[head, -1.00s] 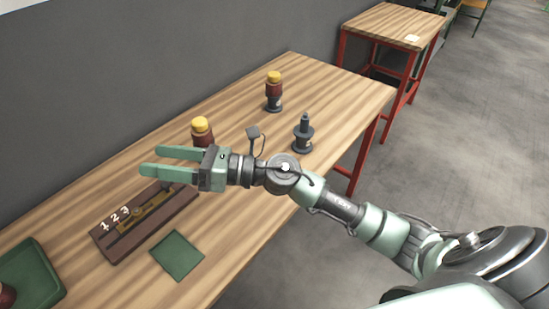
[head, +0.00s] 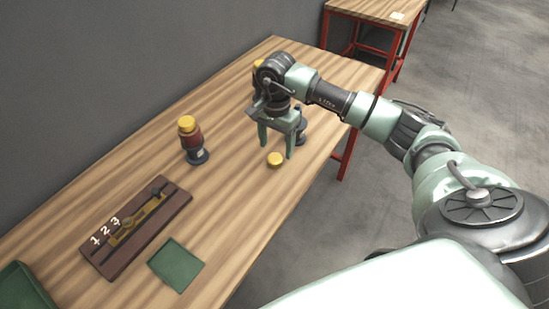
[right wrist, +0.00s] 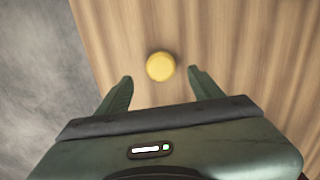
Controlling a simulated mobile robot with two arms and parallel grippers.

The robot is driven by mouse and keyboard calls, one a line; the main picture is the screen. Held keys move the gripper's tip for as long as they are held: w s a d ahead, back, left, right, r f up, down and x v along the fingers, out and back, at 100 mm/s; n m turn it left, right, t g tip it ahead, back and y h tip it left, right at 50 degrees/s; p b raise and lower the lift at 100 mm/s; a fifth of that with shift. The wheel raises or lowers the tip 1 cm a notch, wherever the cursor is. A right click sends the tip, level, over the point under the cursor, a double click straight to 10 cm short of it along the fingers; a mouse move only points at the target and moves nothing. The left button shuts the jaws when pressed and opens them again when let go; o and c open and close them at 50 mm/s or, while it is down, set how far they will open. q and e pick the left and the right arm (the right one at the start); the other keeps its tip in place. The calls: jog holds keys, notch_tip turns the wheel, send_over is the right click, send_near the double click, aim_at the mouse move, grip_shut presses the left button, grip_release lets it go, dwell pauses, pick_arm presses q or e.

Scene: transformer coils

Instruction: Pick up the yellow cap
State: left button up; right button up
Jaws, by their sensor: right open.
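A loose yellow cap (head: 275,159) lies on the wooden table (head: 225,215). In the right wrist view the yellow cap (right wrist: 160,67) lies just beyond the gap between my fingertips, nearer the table's edge than the wall. My right gripper (head: 277,148) points down over the table beside the cap. Its fingers are open and empty; in the right wrist view they show as two green fingers (right wrist: 160,78). Two other yellow caps sit on coils: one on the left coil (head: 191,139), and one (head: 258,64) partly hidden behind my right wrist. My left gripper does not show.
A brown numbered board (head: 175,206) and a green mat (head: 176,264) lie at the near left, with a green tray (head: 22,285) at the corner. Bare table surrounds the loose cap.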

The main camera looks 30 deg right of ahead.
aim_at(275, 157)
jog(key=shift+a+f+p, duration=0.15)
jog(key=shift+f+p, duration=0.45)
jog(key=shift+f, duration=1.7)
jog(key=c, duration=1.4)
